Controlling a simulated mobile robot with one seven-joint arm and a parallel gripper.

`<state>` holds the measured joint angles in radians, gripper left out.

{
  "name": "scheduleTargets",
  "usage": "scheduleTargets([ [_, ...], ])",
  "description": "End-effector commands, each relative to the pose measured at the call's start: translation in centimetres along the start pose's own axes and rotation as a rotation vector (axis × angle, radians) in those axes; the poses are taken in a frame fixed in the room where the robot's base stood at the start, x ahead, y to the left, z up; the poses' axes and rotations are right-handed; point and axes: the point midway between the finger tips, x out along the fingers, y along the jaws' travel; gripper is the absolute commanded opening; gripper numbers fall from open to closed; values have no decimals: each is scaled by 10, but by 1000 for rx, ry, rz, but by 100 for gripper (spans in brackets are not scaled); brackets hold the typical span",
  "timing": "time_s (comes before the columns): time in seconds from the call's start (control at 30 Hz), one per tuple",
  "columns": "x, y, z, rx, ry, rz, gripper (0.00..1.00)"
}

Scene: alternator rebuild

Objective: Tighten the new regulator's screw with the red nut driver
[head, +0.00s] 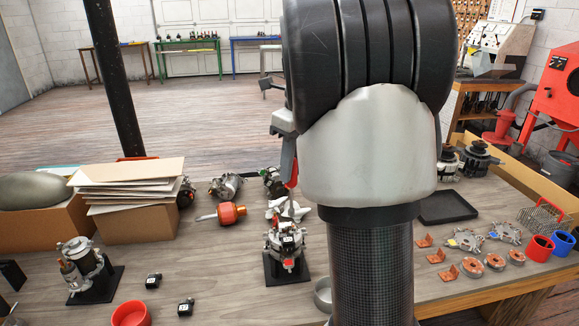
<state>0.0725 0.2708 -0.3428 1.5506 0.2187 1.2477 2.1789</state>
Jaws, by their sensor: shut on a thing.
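My gripper (289,172) is largely hidden behind my own arm. A dark finger shows at the arm's left edge, shut on a red thing (294,176) that looks like the handle of the red nut driver. The driver's shaft and tip cannot be made out. Below the gripper, an alternator (272,243) stands upright on a black stand (271,272). A small black block with a white label, apparently the new regulator (290,243), sits on its front. The screw is too small to tell, and I cannot tell whether the driver touches it.
Another alternator (78,268) stands at left. Loose black labelled blocks (153,281) and a red bowl (130,315) lie in front. Cardboard boxes (135,224), an orange-handled tool (231,213) and more alternators (228,186) are behind. A black tray (446,207), copper parts and cups (540,248) are at right.

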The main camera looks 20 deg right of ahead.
Motion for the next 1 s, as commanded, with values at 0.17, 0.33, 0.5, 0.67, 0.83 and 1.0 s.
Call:
scheduleTargets([
  [0.17, 16, 0, -2, -1, 0, 0, 0],
  [0.33, 15, 0, -2, -2, 0, 0, 0],
  [0.5, 14, 0, -2, -14, 0, 3, 0],
  [0.67, 10, 0, -2, -201, 1, 34, 0],
  [0.83, 9, 0, -2, -502, 1, 79, 0],
  [1.0, 10, 0, -2, -814, 1, 127, 0],
])
